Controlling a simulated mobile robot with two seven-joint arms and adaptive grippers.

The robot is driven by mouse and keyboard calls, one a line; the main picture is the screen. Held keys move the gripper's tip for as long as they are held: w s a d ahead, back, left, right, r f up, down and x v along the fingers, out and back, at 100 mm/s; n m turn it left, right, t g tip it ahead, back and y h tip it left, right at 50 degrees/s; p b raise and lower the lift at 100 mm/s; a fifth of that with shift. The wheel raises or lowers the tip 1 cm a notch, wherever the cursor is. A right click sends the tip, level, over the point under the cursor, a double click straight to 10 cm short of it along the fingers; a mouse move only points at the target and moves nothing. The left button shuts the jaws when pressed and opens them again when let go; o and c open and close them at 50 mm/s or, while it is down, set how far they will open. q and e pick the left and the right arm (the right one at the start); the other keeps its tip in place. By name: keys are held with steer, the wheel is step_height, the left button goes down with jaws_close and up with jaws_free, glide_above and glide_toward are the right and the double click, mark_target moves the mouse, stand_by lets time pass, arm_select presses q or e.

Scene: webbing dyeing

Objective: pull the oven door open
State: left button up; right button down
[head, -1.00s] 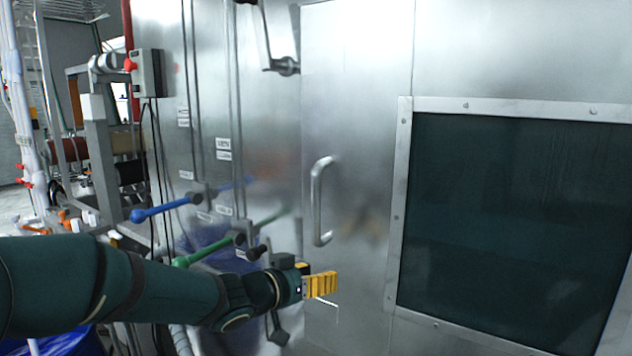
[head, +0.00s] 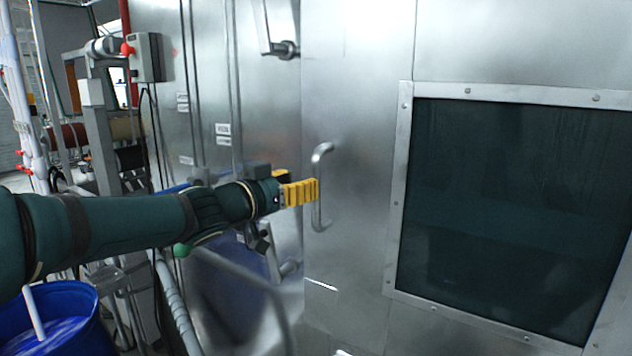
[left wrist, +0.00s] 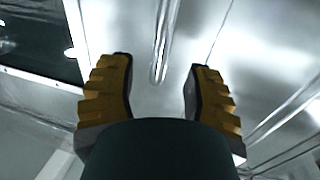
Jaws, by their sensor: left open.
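The oven door (head: 355,120) is a brushed steel panel with a dark window (head: 510,210) in a bolted frame. It looks shut. A curved vertical metal handle (head: 319,165) stands on its left side. My left gripper (head: 312,192) has yellow ribbed fingers and is at the handle's mid height, overlapping it in the head view. In the left wrist view the fingers (left wrist: 160,80) are open, and the handle (left wrist: 162,50) shows between and beyond the tips, with a gap on both sides. My right gripper is not in view.
A latch lever (head: 283,48) is on the steel wall above left of the handle. A grey control box with a red knob (head: 147,58) is at the upper left. A blue bucket (head: 62,325) stands at the lower left, below my left arm.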

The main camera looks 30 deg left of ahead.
arm_select(q)
steer(key=shift+w+d, duration=0.2)
steer(key=shift+w, duration=0.7)
steer(key=shift+w+d, duration=0.15)
steer(key=shift+w, duration=0.7)
steer(key=shift+w+d, duration=0.2)
steer(key=shift+w, duration=0.7)
jaws_close()
